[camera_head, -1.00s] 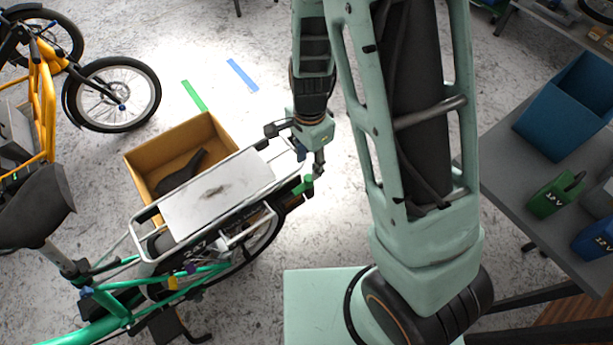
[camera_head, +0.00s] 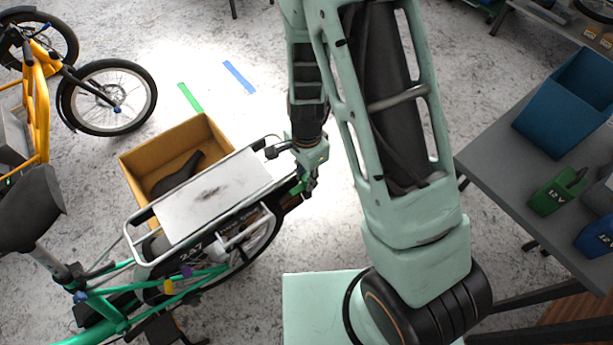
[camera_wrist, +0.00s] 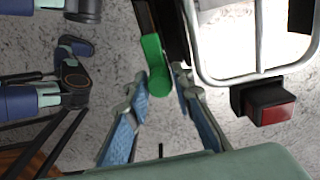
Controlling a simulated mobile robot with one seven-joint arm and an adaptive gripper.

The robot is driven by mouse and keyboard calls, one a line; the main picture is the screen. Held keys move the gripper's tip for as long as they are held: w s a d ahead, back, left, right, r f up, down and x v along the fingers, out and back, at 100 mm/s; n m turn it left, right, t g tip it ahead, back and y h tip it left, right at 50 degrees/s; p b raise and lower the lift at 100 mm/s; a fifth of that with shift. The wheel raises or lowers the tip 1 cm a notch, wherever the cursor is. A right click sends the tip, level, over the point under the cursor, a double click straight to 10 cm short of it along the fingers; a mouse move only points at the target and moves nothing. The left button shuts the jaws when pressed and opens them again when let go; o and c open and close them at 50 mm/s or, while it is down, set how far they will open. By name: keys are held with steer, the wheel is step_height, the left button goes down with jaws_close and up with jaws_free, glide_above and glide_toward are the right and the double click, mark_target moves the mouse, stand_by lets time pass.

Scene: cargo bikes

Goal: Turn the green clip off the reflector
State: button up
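The green clip (camera_wrist: 155,66) sits on a dark bar at the rear of the green cargo bike in the wrist view. It also shows in the head view (camera_head: 298,182), partly hidden by my gripper. My gripper (camera_wrist: 160,74) is open, with one finger on each side of the clip's rounded near end. The left finger is close to the clip; I cannot tell if it touches. A small gap shows on the right. A red reflector (camera_wrist: 274,113) in a black housing is to the right, below the rack corner.
The silver rack (camera_wrist: 245,77) is close on the right of my gripper. A cardboard box (camera_head: 136,160) with a dark saddle-like object stands behind the bike. A grey table (camera_head: 497,150) with a blue bin (camera_head: 563,112) and green battery (camera_head: 556,192) is at right.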

jaws_close()
steer(key=shift+n, duration=0.4)
steer(key=n, duration=0.3)
steer(key=shift+n+b, duration=0.4)
steer(key=n, duration=0.3)
steer(key=shift+n+b, duration=0.3)
steer(key=n, duration=0.4)
steer(key=shift+n+b, duration=0.3)
steer(key=shift+b, duration=0.1)
steer(key=n, duration=0.5)
